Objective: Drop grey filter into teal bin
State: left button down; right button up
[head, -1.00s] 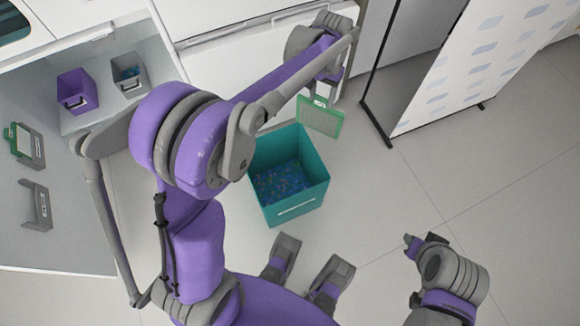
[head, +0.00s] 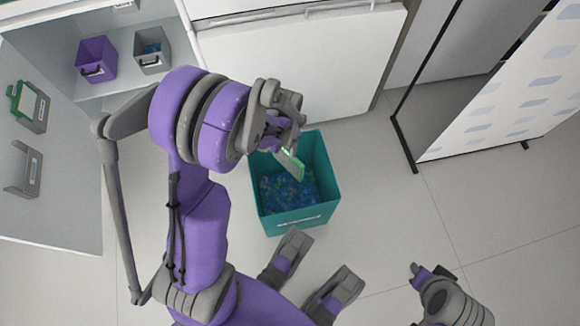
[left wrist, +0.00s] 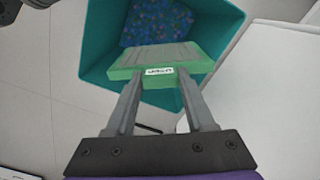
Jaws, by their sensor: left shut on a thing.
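The filter (left wrist: 158,60) has a green frame with a white label and a greyish face. My left gripper (left wrist: 158,88) is shut on its labelled edge. In the head view the filter (head: 291,164) hangs tilted from my left gripper (head: 290,146), over the back part of the teal bin (head: 324,180). The bin is an open box on the floor with blue bits in its bottom; it also shows in the left wrist view (left wrist: 100,50), behind the filter. My right gripper (head: 430,273) is at the lower right, away from the bin; its jaws are not clear.
A purple bin (head: 97,59) and a grey bin (head: 152,50) stand on a shelf at the upper left. A green holder (head: 27,104) and a grey holder (head: 25,170) are at the left. A partition (head: 500,80) stands at the right. Floor right of the bin is clear.

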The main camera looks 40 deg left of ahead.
aim_at(287, 154)
pick_arm(q)
jog(key=shift+f+b, duration=1.8)
jog(key=shift+f, duration=0.95)
jog(key=shift+c, duration=0.9)
grip_release()
jog(key=shift+r, duration=0.15)
notch_tip(287, 154, up, 11)
jog(key=p, duration=0.3)
jog(key=shift+f+p, duration=0.2)
jog(key=shift+p, duration=0.15)
